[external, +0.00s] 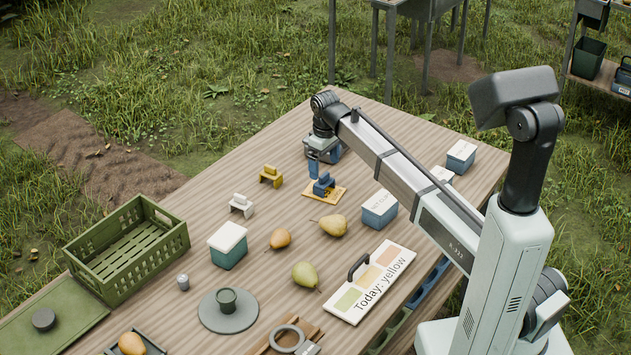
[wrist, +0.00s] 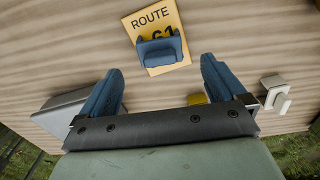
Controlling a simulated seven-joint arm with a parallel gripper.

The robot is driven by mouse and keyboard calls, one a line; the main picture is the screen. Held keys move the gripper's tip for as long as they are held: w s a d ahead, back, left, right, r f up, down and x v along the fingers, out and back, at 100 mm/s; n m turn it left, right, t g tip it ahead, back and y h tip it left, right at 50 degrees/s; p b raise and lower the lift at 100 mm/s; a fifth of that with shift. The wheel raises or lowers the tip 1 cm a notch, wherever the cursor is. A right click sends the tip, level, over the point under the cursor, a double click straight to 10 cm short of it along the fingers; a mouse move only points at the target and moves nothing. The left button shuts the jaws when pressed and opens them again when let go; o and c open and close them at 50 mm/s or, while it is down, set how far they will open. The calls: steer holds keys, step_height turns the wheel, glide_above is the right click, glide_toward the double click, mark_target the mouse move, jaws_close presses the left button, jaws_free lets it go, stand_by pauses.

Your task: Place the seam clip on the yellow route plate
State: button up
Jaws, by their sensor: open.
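The yellow route plate (external: 338,195) lies on the wooden table; in the wrist view its top (wrist: 150,18) reads "ROUTE" and a partly covered number. A blue clip (external: 325,185), the likely seam clip, sits upright on the plate; in the wrist view the clip (wrist: 160,50) covers the lower part of the plate. My gripper (external: 314,162) is just above and beside the clip. In the wrist view my gripper (wrist: 162,70) has its blue fingers wide apart, with no object between them and the clip beyond their tips.
A yellow clip (external: 271,176) and a white clip (external: 241,206) stand left of the plate. A blue, white-lidded box (external: 379,212) is to the right. Pears (external: 334,225), a green crate (external: 167,248) and a "Today: yellow" sign (external: 366,295) are nearer the camera.

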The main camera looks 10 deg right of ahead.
mark_target(324, 174)
steer(key=shift+r, duration=2.7)
